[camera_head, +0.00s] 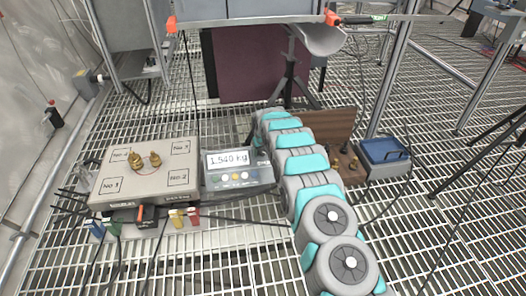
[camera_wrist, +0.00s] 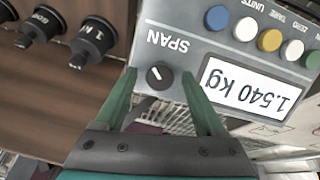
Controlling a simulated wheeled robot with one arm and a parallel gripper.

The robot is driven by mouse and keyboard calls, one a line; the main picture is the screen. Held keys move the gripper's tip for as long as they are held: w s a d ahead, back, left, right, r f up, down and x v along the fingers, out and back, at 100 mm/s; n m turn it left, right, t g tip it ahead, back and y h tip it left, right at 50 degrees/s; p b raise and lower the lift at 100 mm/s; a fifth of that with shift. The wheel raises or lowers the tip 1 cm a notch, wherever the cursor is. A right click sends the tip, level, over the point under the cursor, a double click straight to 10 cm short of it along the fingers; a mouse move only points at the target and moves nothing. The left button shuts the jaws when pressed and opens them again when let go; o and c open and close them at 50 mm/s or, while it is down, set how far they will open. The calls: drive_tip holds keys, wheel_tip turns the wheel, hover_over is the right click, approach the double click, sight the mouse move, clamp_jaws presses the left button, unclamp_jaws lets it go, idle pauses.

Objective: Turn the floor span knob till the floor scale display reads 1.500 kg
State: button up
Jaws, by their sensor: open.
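The floor scale display (camera_head: 228,159) reads 1.540 kg on its grey console. The same display (camera_wrist: 248,88) shows upside down in the wrist view. The span knob (camera_wrist: 159,76) is a small black dial with a white pointer mark, beside the printed word SPAN. My gripper (camera_wrist: 159,80) is open, with one green finger on each side of the knob. I see no clear contact between fingers and knob. In the head view my arm covers the gripper, and I cannot make out the knob.
Coloured buttons (camera_wrist: 245,29) line the console. A scale platform (camera_head: 120,185) bearing brass weights (camera_head: 136,160) is left of it. A wooden board (camera_wrist: 70,85) with black fittings stands close to the gripper. A blue box (camera_head: 384,150) sits right of my arm on the grating.

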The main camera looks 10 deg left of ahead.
drive_tip(key=shift+c, duration=0.4)
clamp_jaws()
drive_tip(key=shift+n, duration=0.4)
drive_tip(key=n, duration=0.3)
drive_tip(key=shift+t+h+p, duration=0.3)
drive_tip(key=shift+h+p, duration=0.1)
drive_tip(key=n, duration=0.4)
drive_tip(key=shift+s+a+n+t, duration=0.1)
drive_tip(key=shift+a+n+t, duration=0.05)
drive_tip(key=shift+n+t, duration=0.25)
drive_tip(key=shift+o, duration=0.4)
unclamp_jaws()
